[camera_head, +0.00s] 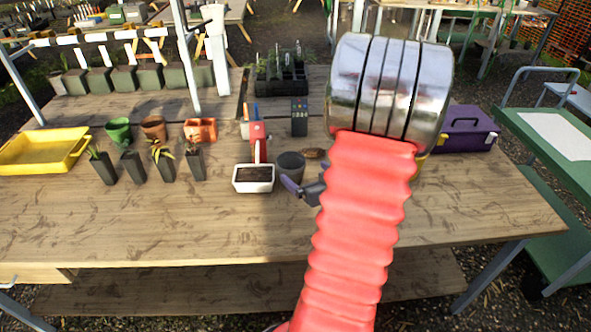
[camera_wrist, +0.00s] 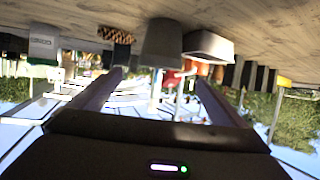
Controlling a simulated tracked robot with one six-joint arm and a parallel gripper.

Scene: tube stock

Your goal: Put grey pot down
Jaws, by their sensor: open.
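The grey pot (camera_head: 291,163) stands upright on the wooden table, right of the white rectangular planter (camera_head: 253,185) filled with dark soil. My gripper (camera_head: 304,177) is open, low over the table on the near side of the pot. The wrist view is upside down; there the grey pot (camera_wrist: 161,42) stands on the table beyond and between the spread fingers (camera_wrist: 158,78). No finger visibly touches it. The white planter (camera_wrist: 208,46) is beside it. My red arm hides part of the table to the right.
A red tool (camera_head: 257,140) stands behind the planter, and a brown brush-like item (camera_head: 314,153) lies behind the pot. Small potted plants (camera_head: 163,162) and a yellow tray (camera_head: 40,153) are left. A purple toolbox (camera_head: 466,130) is right. The table's front is clear.

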